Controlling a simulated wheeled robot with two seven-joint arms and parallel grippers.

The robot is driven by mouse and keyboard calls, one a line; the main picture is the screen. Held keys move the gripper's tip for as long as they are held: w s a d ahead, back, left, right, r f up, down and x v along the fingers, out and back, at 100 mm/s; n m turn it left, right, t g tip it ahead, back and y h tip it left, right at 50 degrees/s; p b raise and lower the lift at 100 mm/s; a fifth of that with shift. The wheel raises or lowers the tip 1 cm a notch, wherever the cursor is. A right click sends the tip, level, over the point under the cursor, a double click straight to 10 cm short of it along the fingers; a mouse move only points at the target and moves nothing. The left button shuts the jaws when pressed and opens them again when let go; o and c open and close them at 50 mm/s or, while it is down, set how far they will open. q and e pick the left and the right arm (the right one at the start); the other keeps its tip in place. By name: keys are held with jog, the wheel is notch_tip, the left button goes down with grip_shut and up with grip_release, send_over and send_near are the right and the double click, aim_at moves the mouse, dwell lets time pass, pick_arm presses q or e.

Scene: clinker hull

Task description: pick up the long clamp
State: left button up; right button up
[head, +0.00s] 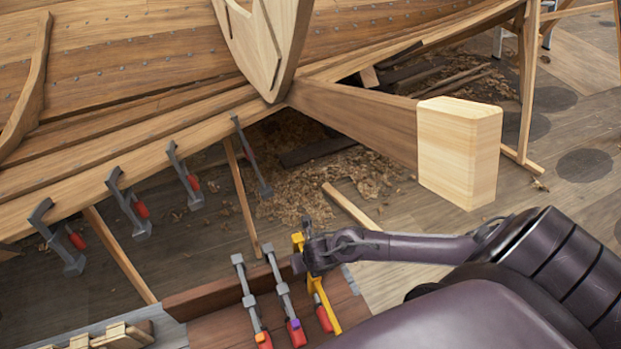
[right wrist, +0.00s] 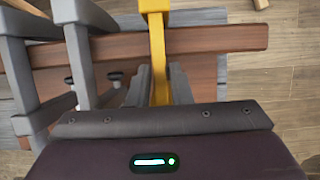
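A yellow clamp (head: 328,308) with a red handle stands at the right end of a row of clamps on a reddish-brown wooden rack. Two grey clamps, one with an orange mark (head: 246,298) and one with a purple mark (head: 284,297), stand to its left. My right gripper (head: 311,262) is at the upper part of the yellow clamp. In the right wrist view the yellow bar (right wrist: 158,60) runs up the middle, right in front of the palm. Whether the fingers touch it is unclear. My left gripper is out of view.
Several grey clamps (head: 127,203) hang on the hull plank (head: 120,160) at the left. A timber beam with a pale block end (head: 458,150) juts out above my right forearm. Wood shavings (head: 300,185) cover the floor under the hull. Wooden pieces (head: 112,338) lie at bottom left.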

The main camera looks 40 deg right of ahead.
grip_shut()
dwell(1.0)
jog(key=shift+w+r, duration=0.15)
